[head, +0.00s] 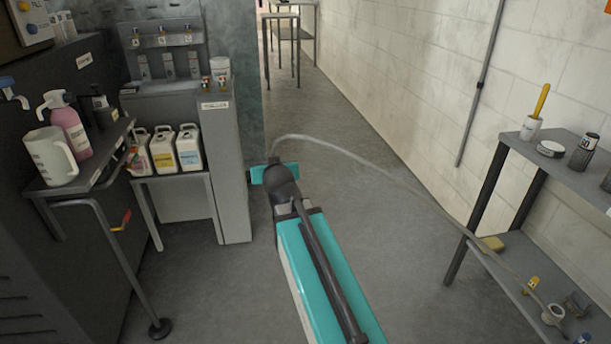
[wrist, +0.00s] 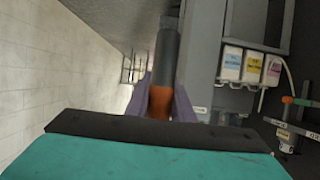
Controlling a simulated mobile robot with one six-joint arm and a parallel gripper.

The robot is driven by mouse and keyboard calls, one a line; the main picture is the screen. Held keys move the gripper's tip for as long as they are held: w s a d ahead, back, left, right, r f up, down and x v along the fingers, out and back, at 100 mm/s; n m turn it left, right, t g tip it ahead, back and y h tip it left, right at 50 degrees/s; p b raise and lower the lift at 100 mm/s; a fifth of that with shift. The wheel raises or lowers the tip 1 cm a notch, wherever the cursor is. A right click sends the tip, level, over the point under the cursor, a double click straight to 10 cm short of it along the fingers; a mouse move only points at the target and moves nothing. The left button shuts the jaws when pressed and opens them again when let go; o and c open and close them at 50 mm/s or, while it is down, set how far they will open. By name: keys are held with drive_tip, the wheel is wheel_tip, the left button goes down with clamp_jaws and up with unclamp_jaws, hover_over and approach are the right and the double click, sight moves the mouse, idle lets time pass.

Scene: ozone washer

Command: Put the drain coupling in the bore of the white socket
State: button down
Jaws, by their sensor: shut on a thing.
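In the wrist view my gripper (wrist: 163,98) is shut, its two purple fingers on either side of an orange-brown collar. A dark grey cylinder extends beyond the collar; together they look like the drain coupling (wrist: 166,58). In the head view my gripper's teal body (head: 264,173) is above the floor aisle, and its fingers and the coupling are hidden behind it. A white ring-like piece with a dark opening, possibly the white socket (head: 553,314), is on the lower right shelf, far from my gripper.
A thin grey hose (head: 345,151) arcs from near my gripper to the lower right shelf (head: 510,270). A jug (head: 50,156) and pink bottle (head: 70,125) stand on the left shelf. White canisters (head: 188,148) stand beside a grey cabinet (head: 232,170). The middle aisle is clear.

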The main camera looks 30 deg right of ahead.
drive_tip(key=a+r+n+y, duration=0.2)
drive_tip(key=a+r, duration=0.3)
drive_tip(key=a, duration=0.6)
drive_tip(key=shift+w+a+r+n+y, duration=0.4)
drive_tip(key=shift+w+y, duration=0.05)
drive_tip(key=shift+y, duration=0.15)
drive_tip(key=shift+d, duration=0.1)
